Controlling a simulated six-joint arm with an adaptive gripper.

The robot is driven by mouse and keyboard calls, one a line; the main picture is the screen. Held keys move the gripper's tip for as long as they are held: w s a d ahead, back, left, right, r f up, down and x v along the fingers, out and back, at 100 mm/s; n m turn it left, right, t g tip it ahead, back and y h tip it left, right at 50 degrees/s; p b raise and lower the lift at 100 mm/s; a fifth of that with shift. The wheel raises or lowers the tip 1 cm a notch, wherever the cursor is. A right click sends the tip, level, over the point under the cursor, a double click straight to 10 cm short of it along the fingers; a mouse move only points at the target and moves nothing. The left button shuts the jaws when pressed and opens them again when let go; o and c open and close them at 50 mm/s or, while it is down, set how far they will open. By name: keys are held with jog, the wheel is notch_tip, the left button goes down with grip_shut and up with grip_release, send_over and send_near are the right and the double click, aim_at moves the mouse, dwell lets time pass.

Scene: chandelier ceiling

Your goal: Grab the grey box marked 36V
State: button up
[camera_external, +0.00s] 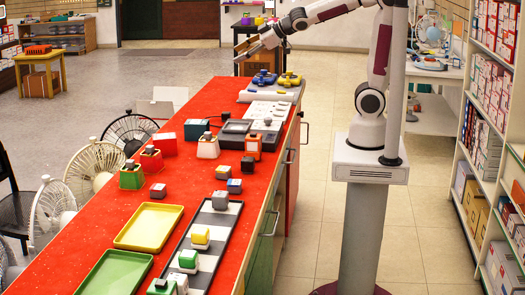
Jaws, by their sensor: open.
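Several small blocks stand on the red counter (205,140); no 36V marking is legible at this size, so I cannot tell which one is the grey box. Greyish ones include a grey-topped block (220,200) on the long dark tray, a light grey block (223,172) and a dark block (248,164) near the counter's right edge. My gripper (246,52) is open and empty, high beyond the counter's far end, well away from these blocks.
A yellow tray (149,227) and a green tray (114,274) lie at the near left. Red-bodied blocks (151,160), a dark device (234,133) and blue and yellow tools (289,79) stand farther back.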

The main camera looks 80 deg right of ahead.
jog(key=w+a+f+n+t+y, duration=0.15)
jog(key=w+a+n+y, duration=0.3)
jog(key=w+a, duration=0.5)
jog(key=w+a+f+n+g+y, duration=0.2)
jog(key=w+a+f+n+y, duration=0.2)
jog(key=w+a+f+n, duration=0.15)
jog(key=s+a+f+n+g+y, duration=0.35)
jog(key=a+f+g, duration=0.25)
jog(key=a+f, duration=0.3)
jog(key=s+a+f+n+g+y, duration=0.1)
jog(key=s+f+n+g+y, duration=0.1)
jog(key=s+f+g, duration=0.5)
jog(key=s+f, duration=0.3)
jog(key=f, duration=0.1)
jog(key=shift+f, duration=0.35)
jog(key=shift+n, duration=0.25)
jog(key=shift+f, duration=1.75)
